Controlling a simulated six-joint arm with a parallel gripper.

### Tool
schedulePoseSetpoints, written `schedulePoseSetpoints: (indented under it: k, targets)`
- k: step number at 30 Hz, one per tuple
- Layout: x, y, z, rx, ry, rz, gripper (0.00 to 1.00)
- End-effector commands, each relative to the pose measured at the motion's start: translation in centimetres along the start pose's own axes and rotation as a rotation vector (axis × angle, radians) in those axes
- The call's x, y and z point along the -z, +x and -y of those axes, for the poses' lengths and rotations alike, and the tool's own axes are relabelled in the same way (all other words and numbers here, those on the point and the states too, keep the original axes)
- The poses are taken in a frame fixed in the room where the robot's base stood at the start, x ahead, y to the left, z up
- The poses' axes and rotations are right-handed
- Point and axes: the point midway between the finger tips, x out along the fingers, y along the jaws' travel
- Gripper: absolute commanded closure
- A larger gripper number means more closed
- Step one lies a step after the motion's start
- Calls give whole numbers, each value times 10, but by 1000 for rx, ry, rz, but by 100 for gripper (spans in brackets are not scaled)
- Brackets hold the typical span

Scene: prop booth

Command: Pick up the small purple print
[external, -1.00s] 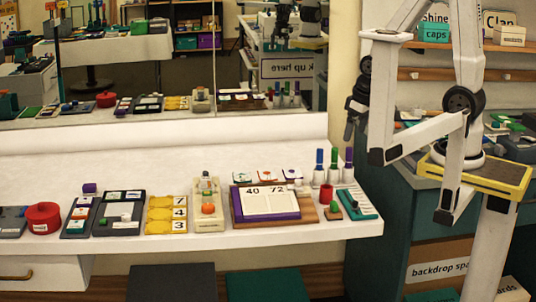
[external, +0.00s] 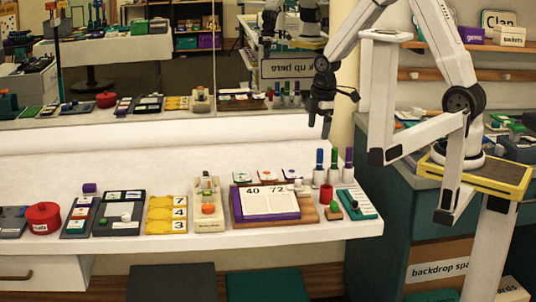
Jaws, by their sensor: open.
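Three small white cards with coloured prints stand in a row behind the wide board on the white counter. The rightmost card has the small purple print (external: 292,174). The card left of it has a red-orange print (external: 267,176), and the leftmost has a green print (external: 242,178). My gripper (external: 326,134) hangs in the air above and to the right of the cards, over the back of the counter. It is open, touches nothing and holds nothing.
Upright markers with blue, green and purple tops (external: 334,168) stand right of the cards, below my gripper. In front lies a purple-edged book (external: 268,204) on a board (external: 236,218). A red cup (external: 326,193) and a teal tray (external: 357,203) are at the right.

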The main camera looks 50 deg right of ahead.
Motion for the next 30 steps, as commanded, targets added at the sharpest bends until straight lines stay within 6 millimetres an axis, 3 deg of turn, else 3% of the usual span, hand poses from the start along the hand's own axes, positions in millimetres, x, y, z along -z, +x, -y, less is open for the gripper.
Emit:
schedulePoseSetpoints:
  k: [18, 30]
  targets:
    - [16, 60, -76, 89, -841, 6, 0]
    - [18, 93, -103, 131, -1245, -20, 0]
